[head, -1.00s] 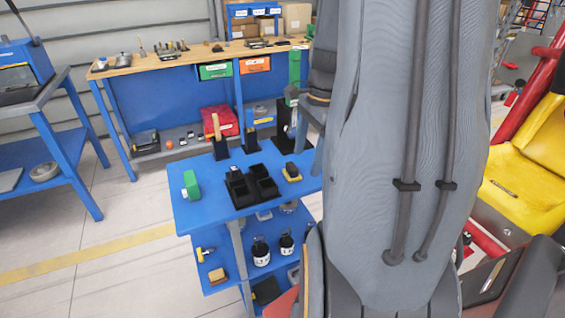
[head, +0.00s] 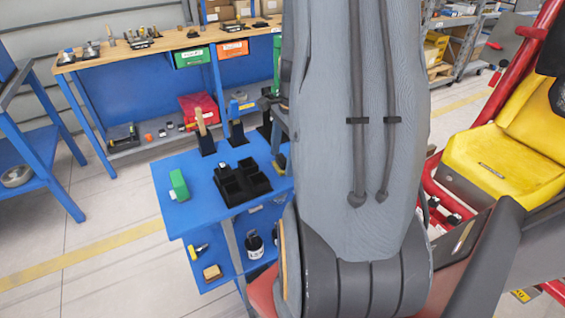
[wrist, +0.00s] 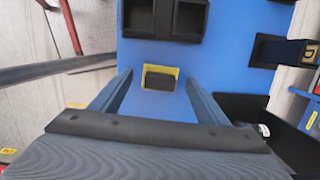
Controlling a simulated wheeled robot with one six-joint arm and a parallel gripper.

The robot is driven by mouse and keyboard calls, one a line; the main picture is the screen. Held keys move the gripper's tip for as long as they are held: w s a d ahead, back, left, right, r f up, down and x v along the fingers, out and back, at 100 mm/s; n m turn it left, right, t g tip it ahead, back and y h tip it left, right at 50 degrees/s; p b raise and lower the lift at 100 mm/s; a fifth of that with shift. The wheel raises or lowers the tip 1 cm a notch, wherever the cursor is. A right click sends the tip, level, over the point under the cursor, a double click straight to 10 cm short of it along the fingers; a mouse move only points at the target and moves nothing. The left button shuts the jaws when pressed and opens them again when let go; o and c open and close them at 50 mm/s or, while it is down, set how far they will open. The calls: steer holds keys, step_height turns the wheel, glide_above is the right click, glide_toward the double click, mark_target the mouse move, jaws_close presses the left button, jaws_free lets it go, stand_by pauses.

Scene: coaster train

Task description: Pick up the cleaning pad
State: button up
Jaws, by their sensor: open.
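A small pad with a black top and a yellow base, which looks like the cleaning pad (wrist: 160,79), lies on the blue table top (wrist: 225,52). In the wrist view it sits between the tips of my open gripper (wrist: 158,84), with gaps on both sides. How far the tips are above the table I cannot tell. In the head view the pad (head: 281,161) shows at the table's right, partly hidden by my arm. My gripper is mostly hidden behind my arm there.
A black divided tray (head: 241,185) stands beside the pad, with a green block (head: 179,185) to its left. Black holders with upright tools (head: 236,130) stand at the back edge. A wooden workbench (head: 165,43) is behind. A yellow seat (head: 512,160) is at right.

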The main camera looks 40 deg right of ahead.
mark_target(283, 158)
steer(key=shift+a+f, duration=0.1)
steer(key=shift+f, duration=0.4)
steer(key=c, duration=1.1)
steer(key=shift+c, duration=0.2)
steer(key=shift+r, duration=0.1)
step_height(283, 158, up, 10)
steer(key=shift+f+b, duration=0.1)
steer(key=shift+b, duration=0.5)
steer(key=o, duration=0.3)
steer(key=shift+c, duration=1)
